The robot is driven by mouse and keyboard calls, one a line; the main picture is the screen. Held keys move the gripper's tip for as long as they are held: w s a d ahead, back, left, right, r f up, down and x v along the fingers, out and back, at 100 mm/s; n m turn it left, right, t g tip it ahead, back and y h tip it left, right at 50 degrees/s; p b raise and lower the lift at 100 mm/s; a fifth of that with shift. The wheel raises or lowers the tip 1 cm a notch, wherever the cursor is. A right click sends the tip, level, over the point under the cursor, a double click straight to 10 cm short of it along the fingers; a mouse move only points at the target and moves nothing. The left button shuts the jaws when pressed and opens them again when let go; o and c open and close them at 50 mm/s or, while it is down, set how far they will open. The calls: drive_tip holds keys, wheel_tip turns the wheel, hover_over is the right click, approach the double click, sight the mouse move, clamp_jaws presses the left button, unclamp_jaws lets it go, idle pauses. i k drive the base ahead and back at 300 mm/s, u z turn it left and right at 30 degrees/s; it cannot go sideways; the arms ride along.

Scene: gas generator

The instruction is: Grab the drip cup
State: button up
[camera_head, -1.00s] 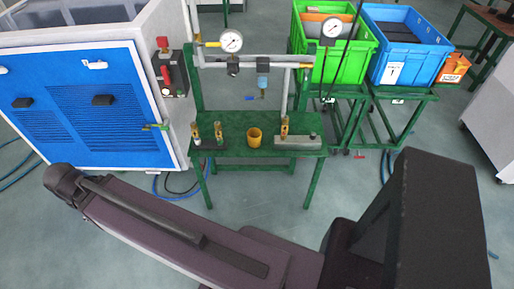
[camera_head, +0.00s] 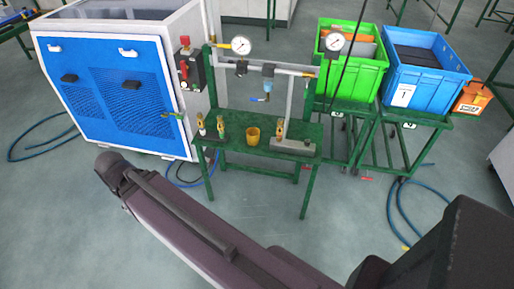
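The drip cup looks to be the small yellow cup (camera_head: 253,137) standing upright on the green metal table (camera_head: 233,151), near its middle. It stands between brass fittings on its left and a grey block with a brass fitting on its right. My arm crosses the lower part of the view, well in front of the table and apart from the cup. My gripper cannot be made out in this view. Nothing touches the cup.
Gauges and pipes (camera_head: 290,72) rise behind the cup. A blue-fronted machine (camera_head: 110,100) stands at left. A green crate (camera_head: 352,78) and a blue crate (camera_head: 425,75) sit on stands at right. Blue hoses lie on the floor. The floor before the table is clear.

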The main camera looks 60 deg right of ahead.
sight(253, 133)
drive_tip(key=u, duration=0.1)
drive_tip(key=k, duration=1.2)
drive_tip(key=z, duration=1.6)
drive_tip(key=i, duration=1)
drive_tip(key=z, duration=0.05)
